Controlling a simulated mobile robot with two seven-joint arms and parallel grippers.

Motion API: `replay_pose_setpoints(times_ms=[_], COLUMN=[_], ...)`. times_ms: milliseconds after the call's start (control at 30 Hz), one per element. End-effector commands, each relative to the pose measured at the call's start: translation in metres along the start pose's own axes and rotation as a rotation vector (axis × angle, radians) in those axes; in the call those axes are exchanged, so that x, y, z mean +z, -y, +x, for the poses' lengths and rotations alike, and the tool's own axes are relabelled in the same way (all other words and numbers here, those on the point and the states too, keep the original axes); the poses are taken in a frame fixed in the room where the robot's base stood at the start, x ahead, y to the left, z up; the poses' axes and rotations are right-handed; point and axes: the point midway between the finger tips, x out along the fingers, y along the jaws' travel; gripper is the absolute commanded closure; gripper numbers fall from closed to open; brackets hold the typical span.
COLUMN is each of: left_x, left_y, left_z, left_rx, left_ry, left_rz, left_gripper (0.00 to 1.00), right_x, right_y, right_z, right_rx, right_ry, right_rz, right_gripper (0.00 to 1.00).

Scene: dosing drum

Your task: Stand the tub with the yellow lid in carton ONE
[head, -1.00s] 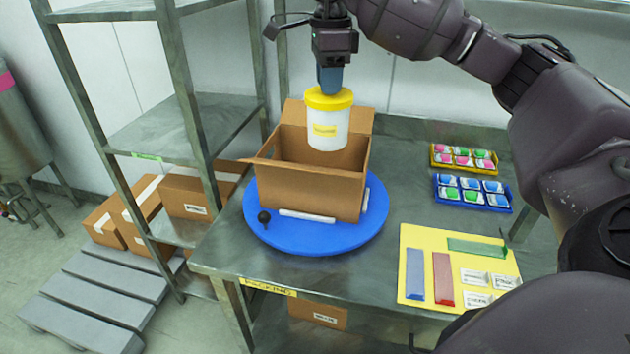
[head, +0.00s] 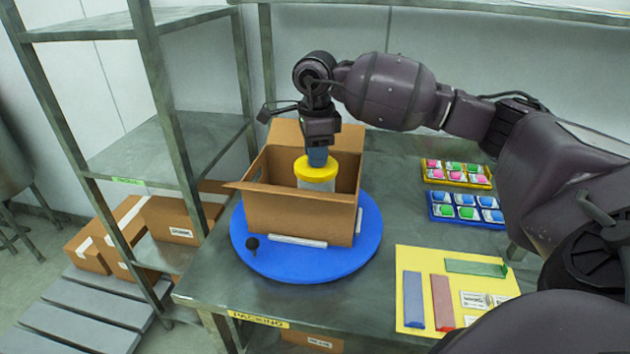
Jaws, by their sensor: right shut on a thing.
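The white tub (head: 316,185) with the yellow lid (head: 315,167) is upright, partly inside an open brown carton (head: 298,215). The carton's front wall hides the tub's lower part, so I cannot tell if it touches the carton floor. My right gripper (head: 317,157) comes down from above and is shut on the tub at its lid. The carton stands on a round blue turntable (head: 350,258) with a black knob (head: 252,244). No number shows readably on the carton. My left gripper is not in view.
On the metal table (head: 400,165), a yellow tray (head: 457,173) and a blue tray (head: 468,209) hold small coloured packs at the right. A yellow mat (head: 450,290) with coloured strips lies front right. A metal shelf (head: 160,150) stands close on the left.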

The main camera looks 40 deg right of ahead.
Motion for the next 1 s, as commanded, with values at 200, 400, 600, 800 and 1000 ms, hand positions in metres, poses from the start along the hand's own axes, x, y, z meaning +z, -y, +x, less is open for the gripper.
replay_pose_setpoints(times_ms=[200,400,600,800,1000], left_x=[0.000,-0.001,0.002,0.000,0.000], left_y=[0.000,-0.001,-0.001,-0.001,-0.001], left_z=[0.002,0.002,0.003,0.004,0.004], left_rx=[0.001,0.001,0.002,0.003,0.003], left_ry=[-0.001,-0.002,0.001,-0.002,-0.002], left_rz=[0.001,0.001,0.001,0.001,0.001], left_gripper=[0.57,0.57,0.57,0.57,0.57], right_x=[0.000,0.000,0.000,0.000,0.000], right_y=[0.000,0.000,0.000,0.000,0.000], right_z=[0.026,0.037,0.065,0.071,0.072], right_rx=[0.000,0.001,0.002,-0.001,-0.001], right_ry=[0.000,0.001,0.001,0.001,0.000], right_rz=[0.000,0.000,0.001,0.000,0.000], right_gripper=[1.00,1.00,1.00,1.00,1.00])
